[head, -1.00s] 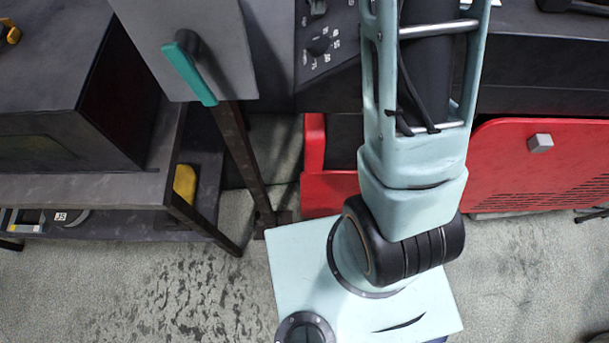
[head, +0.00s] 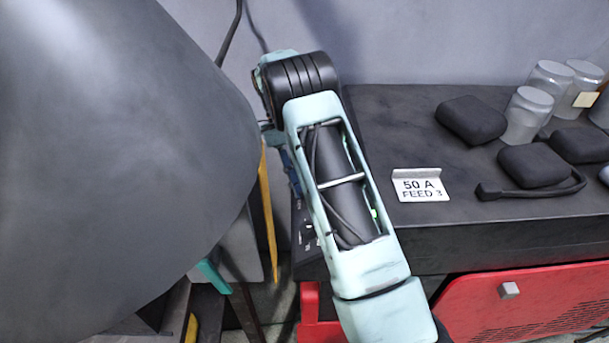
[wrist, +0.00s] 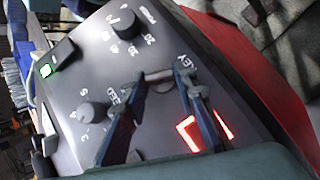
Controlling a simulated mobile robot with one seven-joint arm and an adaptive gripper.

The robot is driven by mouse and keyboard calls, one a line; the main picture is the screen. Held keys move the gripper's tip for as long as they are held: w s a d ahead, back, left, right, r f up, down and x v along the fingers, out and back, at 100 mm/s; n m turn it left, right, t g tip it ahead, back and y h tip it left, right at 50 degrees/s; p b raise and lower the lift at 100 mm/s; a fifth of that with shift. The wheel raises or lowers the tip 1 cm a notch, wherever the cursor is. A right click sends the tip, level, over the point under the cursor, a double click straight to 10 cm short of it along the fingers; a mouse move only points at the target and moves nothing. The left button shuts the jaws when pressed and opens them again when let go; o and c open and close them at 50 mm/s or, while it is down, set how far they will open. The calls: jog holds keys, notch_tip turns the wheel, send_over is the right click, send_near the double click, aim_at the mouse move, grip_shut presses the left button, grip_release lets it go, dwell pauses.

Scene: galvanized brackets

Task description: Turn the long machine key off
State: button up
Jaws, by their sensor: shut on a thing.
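In the wrist view a small grey key (wrist: 158,75) sits at the end of a dark control panel (wrist: 75,100), beside printed letters that read KEY. My gripper (wrist: 159,82) reaches down to it with two blue fingers, their tips closed on either side of the key. The key's shaft and its exact turn angle are mostly hidden by the fingertips. In the head view my arm covers the panel, and the key cannot be seen.
On the panel are a round knob (wrist: 94,113), a numbered dial (wrist: 125,22), a green-lit switch (wrist: 47,69) and a red-lit display (wrist: 204,133). In the head view a large dark shape (head: 110,150) fills the left. Jars (head: 528,112) and dark pouches (head: 470,119) stand at right.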

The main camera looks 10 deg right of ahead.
jog(key=shift+a+f+n+g+h, duration=0.15)
jog(key=shift+n+g+h, duration=0.25)
jog(key=shift+n+h, duration=0.45)
jog(key=shift+a+f+n+g+h, duration=0.1)
jog(key=shift+n+g+h, duration=0.35)
jog(key=shift+n, duration=0.8)
jog(key=o, duration=1.1)
jog(key=shift+d+r, duration=0.1)
